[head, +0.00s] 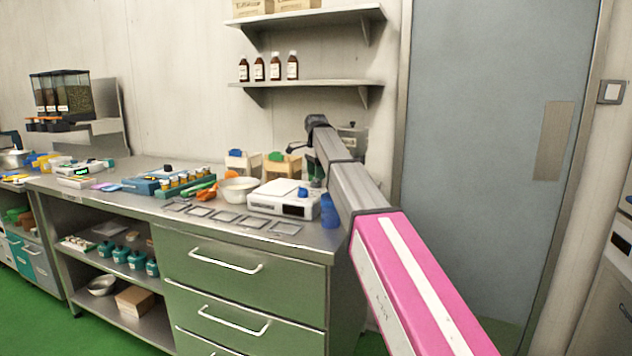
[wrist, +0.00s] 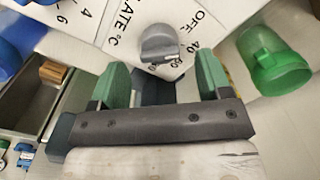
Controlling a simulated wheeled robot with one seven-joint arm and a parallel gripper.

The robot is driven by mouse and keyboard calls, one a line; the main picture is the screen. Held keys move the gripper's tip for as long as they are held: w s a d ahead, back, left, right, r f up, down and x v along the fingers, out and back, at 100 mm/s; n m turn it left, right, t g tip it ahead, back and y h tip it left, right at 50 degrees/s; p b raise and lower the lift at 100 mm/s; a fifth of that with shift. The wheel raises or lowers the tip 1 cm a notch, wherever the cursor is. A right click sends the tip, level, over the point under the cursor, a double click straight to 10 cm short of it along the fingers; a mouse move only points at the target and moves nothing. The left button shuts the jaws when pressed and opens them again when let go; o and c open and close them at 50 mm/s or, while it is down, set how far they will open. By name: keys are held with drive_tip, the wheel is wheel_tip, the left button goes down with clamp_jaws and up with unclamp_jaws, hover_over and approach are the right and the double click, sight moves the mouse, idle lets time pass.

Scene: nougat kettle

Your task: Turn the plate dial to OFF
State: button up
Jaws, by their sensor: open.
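The plate dial (wrist: 160,45) is a grey knob on a white panel in the wrist view, just beyond my fingertips. Print beside it reads OFF and 40 at its upper right, with more numbers partly covered below it. "ATE °C" shows to its left. I cannot tell for sure which mark the dial points to. My gripper (wrist: 160,78) is open, its two green fingers apart on either side below the dial, with nothing between them. In the head view my arm reaches over the counter's right end, and the dial and fingertips are hidden or too small to make out.
A green translucent cup (wrist: 272,65) stands right of the dial in the wrist view; a blue object (wrist: 22,40) is at left. The counter holds a white scale-like device (head: 285,198), a white bowl (head: 238,190) and flat grey plates (head: 225,216). A shelf (head: 310,83) with brown bottles is above.

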sight(316, 182)
drive_tip(key=shift+f, duration=1.75)
drive_tip(key=c, duration=0.9)
drive_tip(key=shift+n, duration=2.3)
drive_tip(key=o, duration=0.9)
drive_tip(key=shift+r, duration=0.1)
